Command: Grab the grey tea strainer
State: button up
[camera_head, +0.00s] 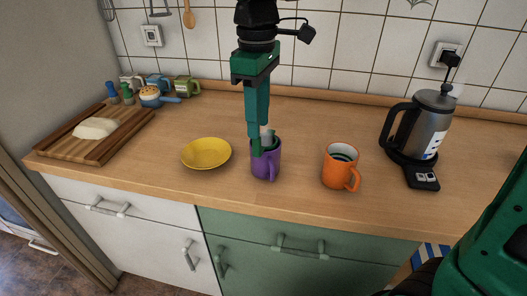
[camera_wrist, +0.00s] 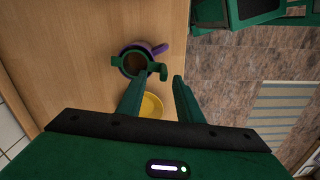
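The tea strainer (camera_wrist: 116,61) looks dark grey-green. It sits in the mouth of the purple mug (camera_head: 265,164), and its ring and side tabs show in the wrist view. In the head view my gripper hides most of it. My gripper (camera_head: 258,146) points down over the mug's near left rim. In the wrist view the two fingers of my gripper (camera_wrist: 160,82) are apart with nothing held between them. A strainer tab lies just ahead of the gap between the fingertips. I cannot tell whether a finger touches it.
An orange mug (camera_head: 339,167) with something dark inside stands to the right, a steel kettle (camera_head: 425,125) beyond it. A yellow bowl (camera_head: 206,153) is left of the purple mug. A cutting board (camera_head: 80,148) and small cups are far left. The counter's front edge is close.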

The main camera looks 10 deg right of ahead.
jog(key=shift+s+a+f, duration=0.1)
jog(key=shift+a+f, duration=0.05)
jog(key=shift+f, duration=1.2)
jog(key=shift+s+a+f, duration=0.1)
jog(key=shift+f, duration=1.2)
grip_shut()
